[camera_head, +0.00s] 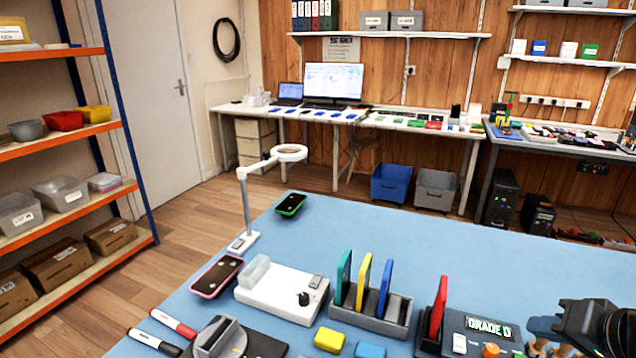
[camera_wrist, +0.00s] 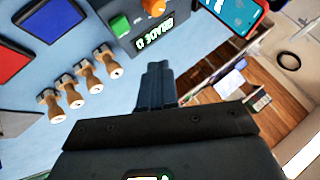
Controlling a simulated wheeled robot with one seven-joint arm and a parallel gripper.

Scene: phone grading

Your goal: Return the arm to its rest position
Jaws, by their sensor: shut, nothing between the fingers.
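My gripper (camera_wrist: 157,70) shows in the wrist view with its dark fingers together and nothing between them. It is over the blue work table (camera_head: 450,262), near the grading box (camera_head: 478,328) whose display reads GRADE D. The box also shows upside down at the top of the wrist view (camera_wrist: 140,22). Wooden-handled stamps (camera_wrist: 88,78) stand in a row to the left of the fingers in that view. In the head view, the dark end of my arm is at the bottom right corner, partly cut off by the frame and covering some of the stamps.
A rack with upright coloured phones (camera_head: 370,312), a white device (camera_head: 282,292), a magnifier lamp (camera_head: 246,205), a pink-edged phone (camera_head: 217,276) and a green-edged phone (camera_head: 290,204) are on the table. The far right of the tabletop is clear. Shelves (camera_head: 75,205) stand at the left.

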